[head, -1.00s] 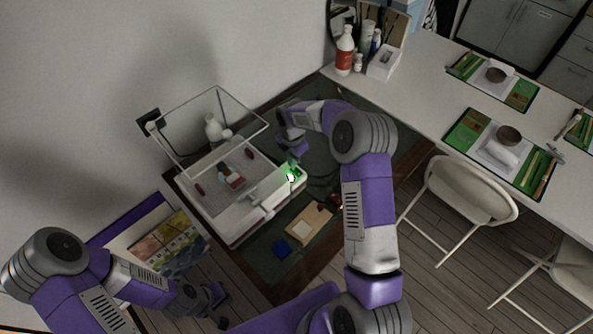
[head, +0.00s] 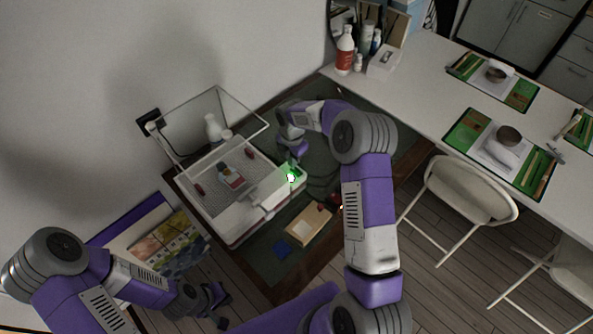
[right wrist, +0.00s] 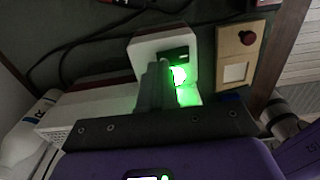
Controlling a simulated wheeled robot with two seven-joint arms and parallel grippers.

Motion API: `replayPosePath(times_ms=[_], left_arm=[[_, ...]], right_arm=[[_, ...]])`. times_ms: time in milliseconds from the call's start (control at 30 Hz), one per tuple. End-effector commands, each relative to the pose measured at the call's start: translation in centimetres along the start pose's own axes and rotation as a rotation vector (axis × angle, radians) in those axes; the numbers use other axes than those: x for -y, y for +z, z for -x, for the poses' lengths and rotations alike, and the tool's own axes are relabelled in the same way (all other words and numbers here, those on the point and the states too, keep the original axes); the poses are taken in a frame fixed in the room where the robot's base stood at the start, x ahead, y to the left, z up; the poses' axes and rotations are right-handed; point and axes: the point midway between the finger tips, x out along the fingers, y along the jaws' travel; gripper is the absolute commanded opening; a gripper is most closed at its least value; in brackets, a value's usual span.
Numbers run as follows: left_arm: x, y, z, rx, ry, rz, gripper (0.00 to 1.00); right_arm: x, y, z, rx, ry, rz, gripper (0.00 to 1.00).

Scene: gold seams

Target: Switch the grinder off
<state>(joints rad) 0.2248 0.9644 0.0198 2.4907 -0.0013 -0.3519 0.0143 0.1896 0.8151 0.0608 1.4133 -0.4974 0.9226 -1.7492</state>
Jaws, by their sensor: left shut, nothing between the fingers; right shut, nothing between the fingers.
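The grinder, as I take it, is the white box-shaped machine (head: 247,218) with a raised clear lid (head: 238,101) on the dark green mat. A green light (head: 291,177) glows at its right corner; it also shows bright in the right wrist view (right wrist: 180,75). My right gripper (head: 296,164) is shut and empty, with its fingertips right beside the green light. In the right wrist view the closed fingers (right wrist: 158,84) partly cover the white housing around the light; I cannot tell whether they touch it. My left gripper (head: 222,308) is shut and empty at the lower left, away from the machine.
A wooden block (head: 306,228) with a red knob and pale square lies right of the machine, near a blue item (head: 281,249). A white bottle (head: 213,127) stands behind it. Cables run across the mat. A white table (head: 425,75) and chair (head: 465,190) are at right.

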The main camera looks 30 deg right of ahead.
Motion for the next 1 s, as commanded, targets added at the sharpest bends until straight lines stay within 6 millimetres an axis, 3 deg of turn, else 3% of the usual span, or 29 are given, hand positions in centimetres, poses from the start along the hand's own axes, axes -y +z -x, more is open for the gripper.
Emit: replayPosePath(times_ms=[1000], left_arm=[[0.2,0.0,-0.6,0.0,0.0,0.0,0.0]], right_arm=[[0.0,0.0,-1.1,0.0,0.0,0.0,0.0]])
